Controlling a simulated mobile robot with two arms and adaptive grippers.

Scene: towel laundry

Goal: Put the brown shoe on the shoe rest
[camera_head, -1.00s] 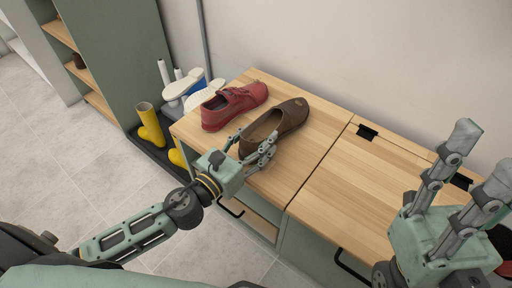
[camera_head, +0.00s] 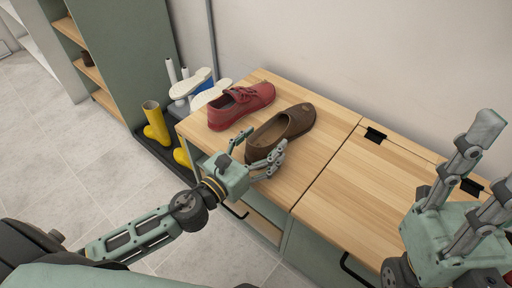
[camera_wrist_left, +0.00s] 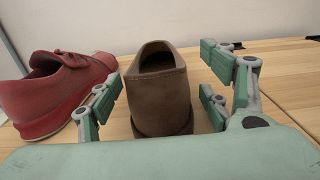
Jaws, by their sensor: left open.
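The brown shoe (camera_head: 290,125) lies upright on the wooden bench top (camera_head: 335,165), its heel toward my left gripper. My left gripper (camera_head: 258,152) is open at the heel end. In the left wrist view the brown shoe's heel (camera_wrist_left: 160,98) stands between the spread fingers of my left gripper (camera_wrist_left: 160,105), with gaps on both sides. My right gripper (camera_head: 478,168) is raised over the right part of the bench, its fingers apart and nothing between them. I see nothing in these views that is clearly a shoe rest, though a shelf unit (camera_head: 112,60) stands at the left.
A red shoe (camera_head: 240,104) lies just left of the brown shoe, close to my left gripper's finger side. The bench's right part is mostly clear.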

